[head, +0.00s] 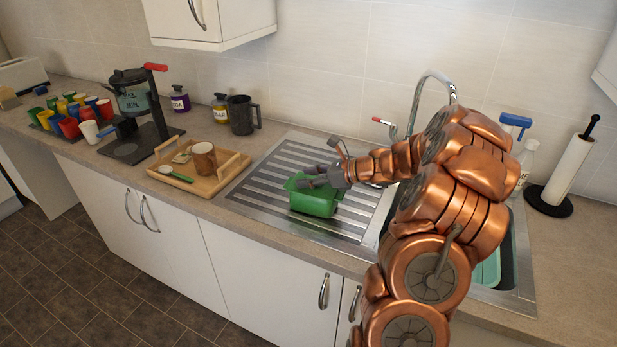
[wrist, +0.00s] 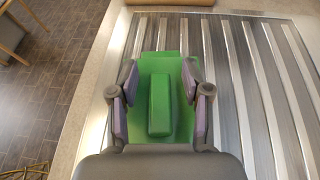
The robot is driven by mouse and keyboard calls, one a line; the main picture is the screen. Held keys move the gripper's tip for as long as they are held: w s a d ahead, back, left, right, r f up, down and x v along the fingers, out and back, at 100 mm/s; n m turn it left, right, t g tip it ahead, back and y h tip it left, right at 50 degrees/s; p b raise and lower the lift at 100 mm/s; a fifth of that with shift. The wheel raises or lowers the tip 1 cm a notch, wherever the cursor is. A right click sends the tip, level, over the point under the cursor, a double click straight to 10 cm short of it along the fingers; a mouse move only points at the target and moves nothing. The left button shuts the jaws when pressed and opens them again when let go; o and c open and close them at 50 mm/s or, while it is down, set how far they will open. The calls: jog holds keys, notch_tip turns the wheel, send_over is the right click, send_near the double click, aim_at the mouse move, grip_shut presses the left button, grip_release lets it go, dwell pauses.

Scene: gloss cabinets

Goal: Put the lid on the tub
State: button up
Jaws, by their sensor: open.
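A green tub (head: 315,203) stands on the metal draining board, left of the sink. A green lid-like piece with a raised bar handle (wrist: 160,102) shows from above in the wrist view and appears to lie over the tub. I cannot tell whether it sits flush on the rim. My gripper (head: 310,177) is at the top of the tub and partly hides it. In the wrist view my gripper (wrist: 160,82) is open, with its two purple-padded fingers on either side of the bar, gaps showing between them and the bar.
The ribbed draining board (head: 265,188) is clear around the tub. A wooden tray (head: 228,172) with a brown cup (head: 204,158) stands to its left. A dark mug (head: 242,115) and bottles stand behind. The tap (head: 433,76) rises behind my arm.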

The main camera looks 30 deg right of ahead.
jog(key=v, duration=1.2)
dwell(0.6)
jog(key=s+a+r+n+g, duration=0.1)
jog(key=s+a+n+g, duration=0.3)
jog(key=a, duration=0.5)
jog(key=s+a+n+g, duration=0.1)
jog(key=a+n+g, duration=0.1)
jog(key=a+n, duration=0.5)
jog(key=s+a+r+n+g, duration=0.1)
jog(key=s+a+n+g, duration=0.2)
jog(key=a, duration=0.8)
jog(key=s+a+f+n+g+h, duration=0.1)
jog(key=s+a+n+g+h, duration=0.1)
jog(key=s+a+n, duration=0.3)
jog(key=s+a+n+g+h, duration=0.1)
jog(key=s+n, duration=0.2)
jog(key=s, duration=0.4)
jog(key=s+d+n+h, duration=0.1)
jog(key=s+n+h, duration=0.1)
jog(key=s, duration=0.3)
jog(key=s+d+f+n+h, duration=0.1)
jog(key=s+d+n+h, duration=0.1)
jog(key=s+n+h, duration=0.1)
jog(key=shift+s+d+f+n+g, duration=0.3)
jog(key=shift+s+n, duration=0.6)
jog(key=shift+s, duration=0.3)
